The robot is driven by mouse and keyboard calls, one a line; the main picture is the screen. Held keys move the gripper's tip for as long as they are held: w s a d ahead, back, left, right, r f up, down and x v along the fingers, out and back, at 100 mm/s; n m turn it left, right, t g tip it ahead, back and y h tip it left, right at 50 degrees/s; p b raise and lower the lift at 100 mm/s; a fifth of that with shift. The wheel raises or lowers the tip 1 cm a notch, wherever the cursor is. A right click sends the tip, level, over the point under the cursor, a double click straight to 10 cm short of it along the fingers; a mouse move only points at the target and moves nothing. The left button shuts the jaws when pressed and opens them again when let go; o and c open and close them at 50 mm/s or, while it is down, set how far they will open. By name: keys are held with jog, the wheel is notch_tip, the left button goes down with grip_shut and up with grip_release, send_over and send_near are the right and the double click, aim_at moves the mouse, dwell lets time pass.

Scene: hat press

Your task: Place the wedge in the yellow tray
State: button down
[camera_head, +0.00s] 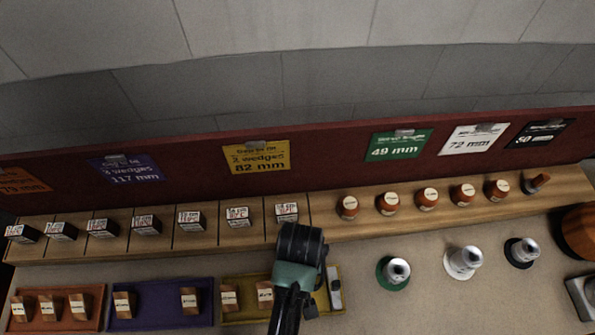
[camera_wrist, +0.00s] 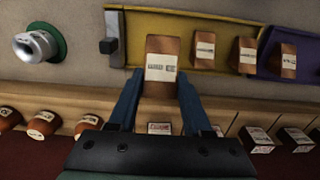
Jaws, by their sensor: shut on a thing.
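The wedge (camera_wrist: 162,64) is a brown block with a white label. In the wrist view it is between the blue fingertips of my gripper (camera_wrist: 159,82), which is shut on it. It appears against the yellow tray (camera_wrist: 146,27); I cannot tell whether it touches the tray floor. Two other labelled wedges are in that tray, one (camera_wrist: 205,50) beside the held one and another (camera_wrist: 243,54) farther right. In the head view the yellow tray (camera_head: 250,280) is partly covered by my arm, which hides the held wedge and fingertips.
A grey bar (camera_head: 335,290) lies at the yellow tray's right end. The purple tray (camera_head: 156,304) with two wedges and an orange tray (camera_head: 88,300) are to the left. A wooden shelf (camera_head: 325,228) with several labelled blocks runs behind. Metal-topped pieces, one green-based (camera_head: 396,270), stand right.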

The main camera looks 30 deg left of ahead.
jog(key=shift+w+d+f, duration=0.1)
jog(key=shift+w+d, duration=0.15)
notch_tip(320, 180, down, 5)
jog(key=shift+s, duration=0.1)
jog(key=shift+f, duration=2.35)
jog(key=shift+f, duration=0.2)
jog(key=shift+c, duration=1.7)
grip_release()
jog(key=shift+r, duration=0.1)
notch_tip(320, 180, up, 12)
jog(key=shift+r, duration=0.15)
